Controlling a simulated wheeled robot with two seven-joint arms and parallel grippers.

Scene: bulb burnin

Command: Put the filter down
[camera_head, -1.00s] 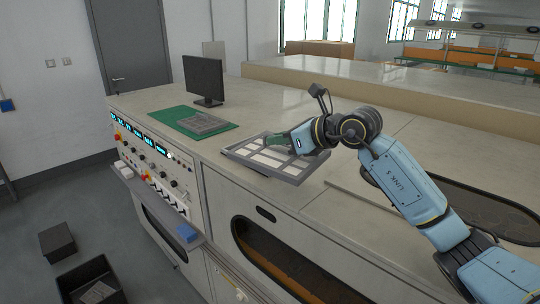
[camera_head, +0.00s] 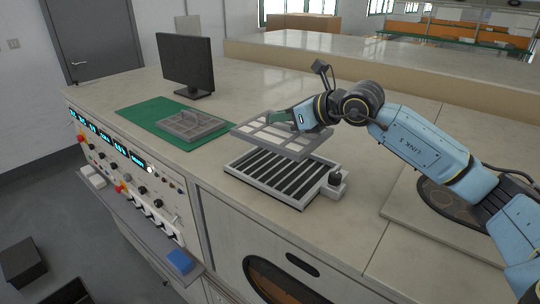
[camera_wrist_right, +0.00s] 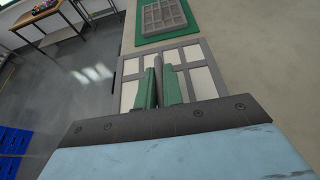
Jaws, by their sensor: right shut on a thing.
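The filter (camera_head: 262,138), a grey frame with pale panels, is held in the air above the counter. My right gripper (camera_head: 281,117) is shut on it, and the green fingers close on its middle bar. In the right wrist view the filter (camera_wrist_right: 130,67) lies across the fingertips (camera_wrist_right: 159,86), partly hidden by the fingers. Below it on the counter is a slotted tray (camera_head: 320,178) with dark slats, its far edge partly hidden. A second grey gridded frame (camera_head: 192,125) lies on the green mat (camera_head: 143,112). My left gripper is out of view.
A black monitor (camera_head: 188,63) stands behind the mat. A control panel with knobs (camera_head: 120,158) runs along the counter's front left. A round recessed plate (camera_head: 452,200) lies under my right arm. The counter (camera_head: 345,225) in front of the tray is bare.

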